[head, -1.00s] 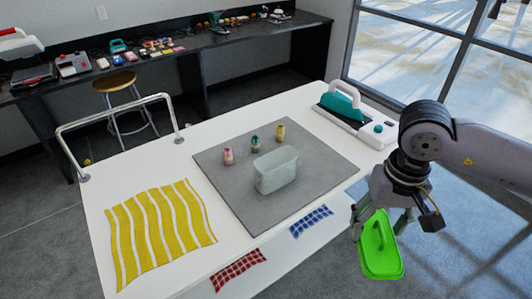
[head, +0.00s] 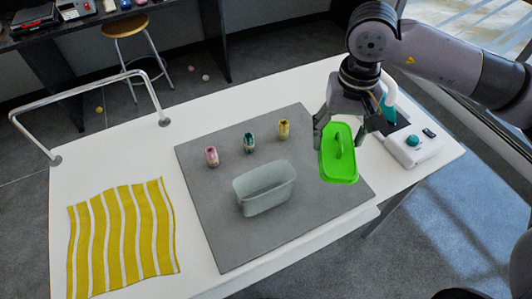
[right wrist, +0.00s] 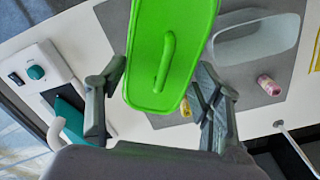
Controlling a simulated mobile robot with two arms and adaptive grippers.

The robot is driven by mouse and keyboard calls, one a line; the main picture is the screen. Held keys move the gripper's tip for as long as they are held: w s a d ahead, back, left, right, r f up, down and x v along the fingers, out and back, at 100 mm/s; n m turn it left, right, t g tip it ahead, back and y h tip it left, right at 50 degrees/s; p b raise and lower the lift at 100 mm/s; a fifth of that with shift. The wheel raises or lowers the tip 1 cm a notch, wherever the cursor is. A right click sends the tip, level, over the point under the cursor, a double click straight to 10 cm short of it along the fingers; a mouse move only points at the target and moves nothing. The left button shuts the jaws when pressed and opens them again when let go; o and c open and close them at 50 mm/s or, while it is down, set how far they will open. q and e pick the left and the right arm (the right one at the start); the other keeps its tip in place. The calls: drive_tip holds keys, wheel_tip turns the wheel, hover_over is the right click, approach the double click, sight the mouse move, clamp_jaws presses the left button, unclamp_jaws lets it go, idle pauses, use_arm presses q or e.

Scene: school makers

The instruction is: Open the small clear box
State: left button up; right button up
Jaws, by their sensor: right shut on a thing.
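The small clear box (head: 265,190) stands upright on the grey mat (head: 225,235), its top open and uncovered. It also shows in the right wrist view (right wrist: 262,42). My right gripper (head: 344,122) is shut on the green lid (head: 328,165), which has a raised handle. The lid is to the right of the box, apart from it, over the mat's right side; I cannot tell whether it touches the mat. In the right wrist view the lid (right wrist: 150,35) lies between my fingers (right wrist: 158,105). My left gripper is not in view.
Pink (head: 212,157), teal (head: 249,143) and yellow (head: 284,130) small jars stand behind the box. A striped yellow cloth (head: 125,235) lies left of the mat. A white and teal device (head: 412,148) stands at the table's right end. A metal rail (head: 105,82) rises at the left.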

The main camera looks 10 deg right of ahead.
sight(333, 126)
drive_tip(key=w+m, duration=0.2)
drive_tip(key=w, duration=0.2)
drive_tip(key=shift+w+d+r+m, duration=0.1)
drive_tip(key=shift+r+m, duration=0.25)
drive_tip(key=shift+m, duration=0.05)
drive_tip(key=m, duration=0.1)
drive_tip(key=w+r+m+p, duration=0.1)
drive_tip(key=shift+w+a+r+m, duration=0.1)
drive_tip(key=shift+w+a+m, duration=0.1)
drive_tip(key=shift+w+m, duration=0.15)
drive_tip(key=w+f+m+p, duration=0.1)
drive_tip(key=f+m, duration=0.1)
drive_tip(key=f, duration=0.3)
drive_tip(key=w+f+m+p, duration=0.1)
drive_tip(key=f+m+p, duration=0.1)
drive_tip(key=f, duration=0.2)
drive_tip(key=w+f+m+p, duration=0.1)
drive_tip(key=f+m+p, duration=0.1)
drive_tip(key=f, duration=0.3)
drive_tip(key=shift+d+f+m, duration=0.25)
drive_tip(key=shift+d+f, duration=0.1)
drive_tip(key=shift+d, duration=0.05)
wheel_tip(333, 126, down, 5)
drive_tip(key=shift+w+f+p, duration=0.1)
drive_tip(key=shift+p, duration=0.65)
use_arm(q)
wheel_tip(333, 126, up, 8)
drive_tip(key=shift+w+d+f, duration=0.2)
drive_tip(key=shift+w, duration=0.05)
